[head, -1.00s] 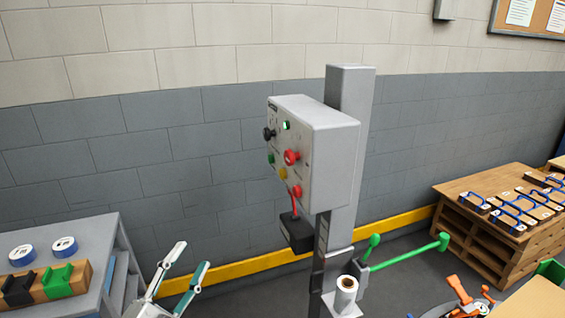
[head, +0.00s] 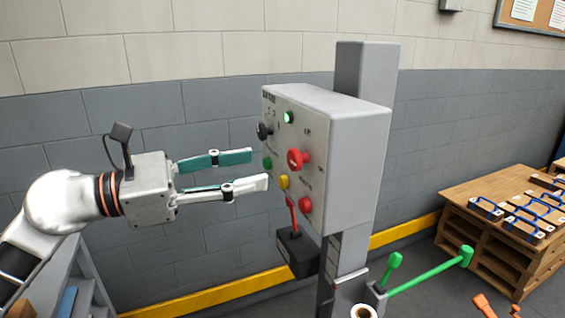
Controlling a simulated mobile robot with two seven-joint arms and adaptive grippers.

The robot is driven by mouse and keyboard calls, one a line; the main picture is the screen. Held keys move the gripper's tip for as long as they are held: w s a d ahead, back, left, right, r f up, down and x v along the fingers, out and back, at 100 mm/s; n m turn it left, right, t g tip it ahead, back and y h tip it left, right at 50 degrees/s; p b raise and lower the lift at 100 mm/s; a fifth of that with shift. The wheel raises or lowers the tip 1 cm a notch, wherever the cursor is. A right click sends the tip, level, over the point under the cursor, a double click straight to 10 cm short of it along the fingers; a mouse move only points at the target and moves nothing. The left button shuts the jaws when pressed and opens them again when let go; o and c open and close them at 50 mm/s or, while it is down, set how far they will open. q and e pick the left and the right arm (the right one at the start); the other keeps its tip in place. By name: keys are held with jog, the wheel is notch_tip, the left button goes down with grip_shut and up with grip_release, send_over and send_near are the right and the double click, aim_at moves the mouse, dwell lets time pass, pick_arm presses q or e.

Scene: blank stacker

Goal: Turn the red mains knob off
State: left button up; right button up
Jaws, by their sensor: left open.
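The grey control box (head: 345,150) is on a post in the middle of the head view. Its face carries a large red knob (head: 298,159) with a pale bar across it, apparently the mains knob. A smaller red round control (head: 305,204) sits below it. My left gripper (head: 257,169) is open and empty, its two fingers pointing right at the box face. The fingertips are left of the red knob, at about its height or slightly lower, beside the green button (head: 267,162). I cannot tell whether they touch the face. My right gripper is not in view.
The face also has a black knob (head: 264,131), a lit green lamp (head: 288,117) and a yellow button (head: 284,181). A black box (head: 297,250) with a red stem hangs below.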

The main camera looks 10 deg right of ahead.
aim_at(291, 161)
pick_arm(q)
jog(key=d, duration=0.2)
jog(key=w+d, duration=0.1)
jog(key=d, duration=0.4)
jog(key=shift+w+d, duration=0.25)
jog(key=shift+d, duration=0.1)
jog(key=c, duration=1.1)
